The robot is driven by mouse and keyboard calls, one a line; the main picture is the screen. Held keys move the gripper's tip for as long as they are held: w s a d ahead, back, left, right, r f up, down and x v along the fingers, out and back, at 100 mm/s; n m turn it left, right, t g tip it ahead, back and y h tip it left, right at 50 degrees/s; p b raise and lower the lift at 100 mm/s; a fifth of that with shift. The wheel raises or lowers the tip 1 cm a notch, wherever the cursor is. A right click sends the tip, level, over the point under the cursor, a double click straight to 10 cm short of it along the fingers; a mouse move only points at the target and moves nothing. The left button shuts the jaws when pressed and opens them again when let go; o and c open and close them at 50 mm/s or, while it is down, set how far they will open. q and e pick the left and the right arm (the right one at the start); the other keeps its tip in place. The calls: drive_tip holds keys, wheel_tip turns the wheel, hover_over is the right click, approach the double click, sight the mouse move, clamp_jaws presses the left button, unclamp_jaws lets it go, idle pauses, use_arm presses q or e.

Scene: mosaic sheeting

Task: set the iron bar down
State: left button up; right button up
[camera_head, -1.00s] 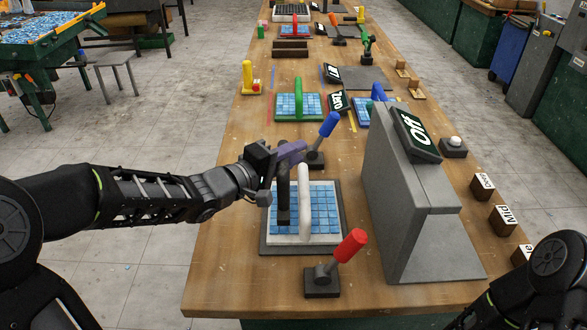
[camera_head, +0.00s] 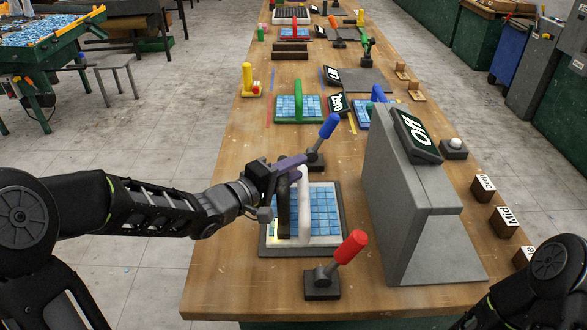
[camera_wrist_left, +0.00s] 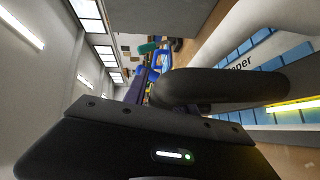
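The iron bar (camera_head: 283,211) is a dark, upright, curved piece at the left part of a blue mosaic sheet (camera_head: 323,213) in a white frame. My left gripper (camera_head: 288,165), with purple fingers, is at its top and appears shut on it. In the left wrist view the bar's dark curve (camera_wrist_left: 222,88) crosses in front of blue tiles. A pale yellow glow shows low on the sheet, near the bar's foot. I cannot tell whether the bar touches the sheet. My right gripper is out of view.
A white arched handle (camera_head: 304,205) stands just right of the bar. A blue-knobbed lever (camera_head: 328,127) is behind, a red-knobbed lever (camera_head: 350,247) in front. A grey housing (camera_head: 405,200) with a display (camera_head: 416,136) stands right. The table's left front is clear.

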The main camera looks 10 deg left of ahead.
sight(283, 190)
use_arm(q)
drive_tip(key=shift+r, duration=0.1)
drive_tip(key=p+v, duration=0.1)
drive_tip(key=v, duration=1.1)
idle(0.6)
